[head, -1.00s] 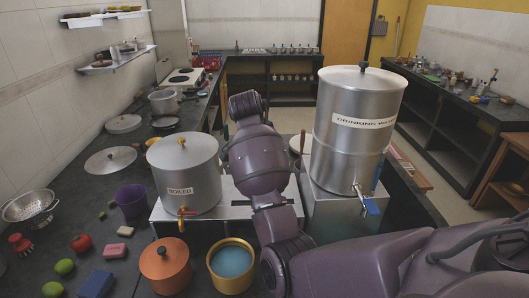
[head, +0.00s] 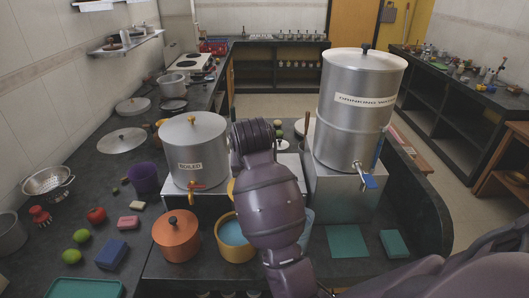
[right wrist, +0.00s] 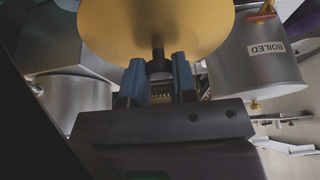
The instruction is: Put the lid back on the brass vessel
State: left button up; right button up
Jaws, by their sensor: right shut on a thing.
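The brass vessel (head: 232,254) stands uncovered on the dark counter, with blue liquid inside. My right arm hides part of its right side. In the right wrist view, my right gripper (right wrist: 159,74) has its blue fingers shut on the dark knob of the brass lid (right wrist: 155,25), a wide golden disc. In the head view, the arm hides the right gripper and most of the lid; only a yellow sliver shows left of the arm, above and behind the vessel. My left gripper is in neither view.
An orange lidded pot (head: 176,240) stands close left of the vessel. The steel canister marked BOILED (head: 196,150) stands behind it on a raised stand, its tap facing forward. A tall steel canister (head: 358,110) stands right. Green mats (head: 347,241) lie on the right counter.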

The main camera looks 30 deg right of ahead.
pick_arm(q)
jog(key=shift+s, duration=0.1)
pick_arm(e)
jog(key=s+a+f+n+y, duration=0.1)
jog(key=s+a+n+y, duration=0.1)
jog(key=s+a+n, duration=0.2)
jog(key=a+n, duration=0.2)
jog(key=a, duration=0.1)
jog(key=shift+s+f+n+t, duration=0.25)
jog(key=shift+f+n+t, duration=0.05)
jog(key=shift+f, duration=0.05)
jog(key=shift+s+f, duration=0.15)
jog(key=shift+f, duration=0.05)
